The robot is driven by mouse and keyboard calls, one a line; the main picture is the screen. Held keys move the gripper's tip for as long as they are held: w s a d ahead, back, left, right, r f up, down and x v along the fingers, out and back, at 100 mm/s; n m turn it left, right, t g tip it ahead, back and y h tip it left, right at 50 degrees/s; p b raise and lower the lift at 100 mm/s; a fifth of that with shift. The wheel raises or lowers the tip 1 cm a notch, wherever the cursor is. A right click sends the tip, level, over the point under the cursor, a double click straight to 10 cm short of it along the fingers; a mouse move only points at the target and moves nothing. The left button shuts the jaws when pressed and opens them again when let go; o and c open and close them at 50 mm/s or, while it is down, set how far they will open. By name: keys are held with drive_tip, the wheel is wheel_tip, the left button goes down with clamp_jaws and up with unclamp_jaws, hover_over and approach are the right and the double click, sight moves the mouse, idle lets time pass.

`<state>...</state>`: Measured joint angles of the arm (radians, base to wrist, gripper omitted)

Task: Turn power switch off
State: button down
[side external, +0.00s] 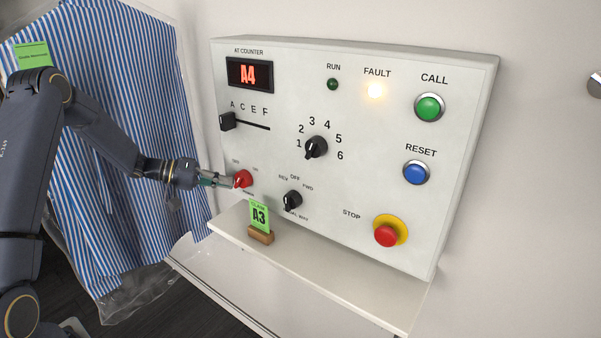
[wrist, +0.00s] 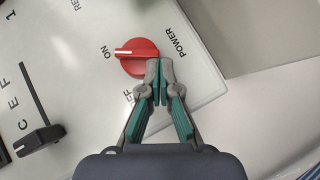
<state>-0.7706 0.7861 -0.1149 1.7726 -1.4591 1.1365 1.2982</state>
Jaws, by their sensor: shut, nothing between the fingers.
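The red power switch (side external: 243,178) is a round rotary knob at the lower left of the white control panel (side external: 380,60). In the wrist view the red knob (wrist: 136,62) has a white pointer line aimed left at the ON label (wrist: 107,53). The OFF label (wrist: 127,96) lies below the knob, partly hidden by a finger. My gripper (wrist: 160,68) is shut and empty, its fingertips together at the knob's lower right edge. In the side external view my gripper (side external: 231,180) is right at the knob; I cannot tell whether it touches.
A black slider (wrist: 38,141) and a rotary mode switch (side external: 292,200) are near. A green A3 tag (side external: 260,218) in a wooden block stands on the shelf (side external: 330,270) below. A red stop button (side external: 386,236) is at lower right. A bagged striped shirt (side external: 150,80) hangs at left.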

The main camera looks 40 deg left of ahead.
drive_tip(key=f+n+t+h, duration=0.1)
drive_tip(key=n, duration=0.1)
drive_tip(key=d+f+n+t+h, duration=0.1)
drive_tip(key=n+t+h, duration=0.1)
drive_tip(key=n, duration=0.1)
drive_tip(key=d+f+n+t+h, duration=0.1)
drive_tip(key=n+t+h, duration=0.1)
drive_tip(key=n, duration=0.1)
drive_tip(key=shift+f, duration=0.1)
drive_tip(key=n+t, duration=0.1)
drive_tip(key=d+n+t, duration=0.1)
drive_tip(key=n, duration=0.1)
drive_tip(key=shift+f+t, duration=0.1)
drive_tip(key=shift+t, duration=0.2)
drive_tip(key=shift+d, duration=0.25)
idle(0.4)
